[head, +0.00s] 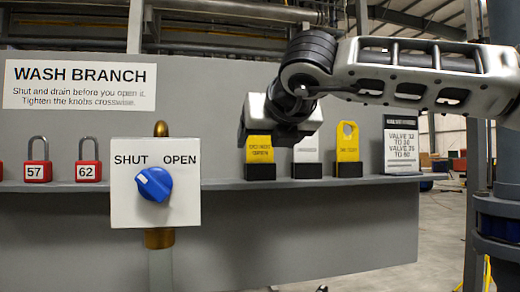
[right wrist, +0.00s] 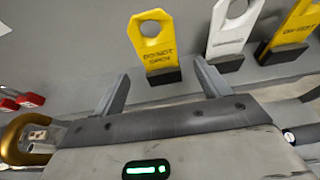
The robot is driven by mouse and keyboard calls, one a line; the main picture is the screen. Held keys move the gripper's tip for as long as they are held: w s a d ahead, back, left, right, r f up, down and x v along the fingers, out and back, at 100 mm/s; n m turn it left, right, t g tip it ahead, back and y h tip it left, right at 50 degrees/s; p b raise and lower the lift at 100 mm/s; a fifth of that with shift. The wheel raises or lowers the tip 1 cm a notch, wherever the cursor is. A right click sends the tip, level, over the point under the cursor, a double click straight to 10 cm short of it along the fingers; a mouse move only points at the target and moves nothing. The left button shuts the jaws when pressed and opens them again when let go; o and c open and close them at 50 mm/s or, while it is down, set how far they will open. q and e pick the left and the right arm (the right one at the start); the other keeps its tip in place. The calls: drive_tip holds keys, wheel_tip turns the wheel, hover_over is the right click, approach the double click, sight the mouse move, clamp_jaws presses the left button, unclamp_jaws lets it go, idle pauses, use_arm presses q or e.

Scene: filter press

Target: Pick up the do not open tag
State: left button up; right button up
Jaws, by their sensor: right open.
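The do not open tag (right wrist: 154,48) is yellow with a hole at its top and stands upright in a dark holder on the grey shelf. In the head view this tag (head: 259,143) is the leftmost of three, its top hidden behind my right gripper (head: 280,128). In the right wrist view my right gripper (right wrist: 163,88) is open and empty. Its two fingers are spread apart, with the tag ahead of the gap between them and not touching either finger. My left gripper is not in view.
A white tag (head: 306,148) and another yellow tag (head: 347,143) stand close on the right, then a valve sign (head: 401,145). To the left are a blue knob (head: 154,184) on a white plate and red padlocks (head: 88,171). The shelf (head: 225,185) is narrow.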

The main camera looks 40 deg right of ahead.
sight(260, 150)
drive_tip(key=p+x, duration=0.1)
drive_tip(key=x, duration=0.3)
drive_tip(key=shift+w+r, duration=0.1)
drive_tip(key=shift+w+d, duration=0.1)
drive_tip(key=shift+w, duration=0.1)
drive_tip(key=c, duration=1)
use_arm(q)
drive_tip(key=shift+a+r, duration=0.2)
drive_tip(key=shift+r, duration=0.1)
use_arm(e)
drive_tip(key=shift+c, duration=0.2)
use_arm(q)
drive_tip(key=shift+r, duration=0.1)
